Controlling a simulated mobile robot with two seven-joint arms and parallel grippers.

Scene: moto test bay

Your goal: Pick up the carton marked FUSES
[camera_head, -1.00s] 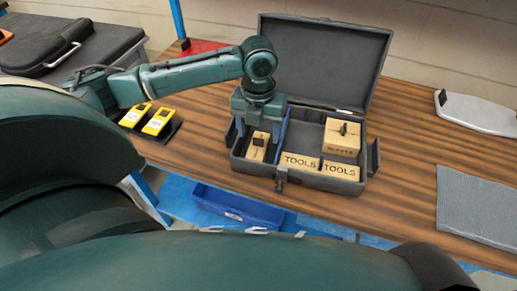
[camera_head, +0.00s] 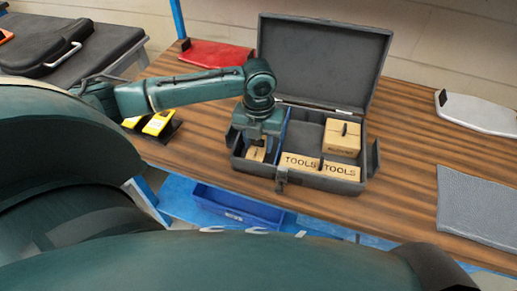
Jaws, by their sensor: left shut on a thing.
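A dark grey toolbox (camera_head: 322,184) stands open on the bench with its lid up. My left gripper (camera_head: 257,146) points down into the left compartment and is shut on a small tan carton (camera_head: 256,155); fingers and palm hide most of it, and I cannot read a marking on it. In the right part, two cartons marked TOOLS, one (camera_head: 300,163) and another (camera_head: 341,171), lie along the front. A taller tan carton (camera_head: 341,136) with a dark handle stands behind them; its print is too small to read. My right gripper is not in view.
A dark blue divider (camera_head: 283,130) is close to my left gripper's right side. Yellow devices (camera_head: 158,123) sit in a black holder left of the toolbox. A blue bin (camera_head: 238,206) is below the bench front. The bench (camera_head: 405,165) is bare right of the toolbox, before a grey mat (camera_head: 478,205).

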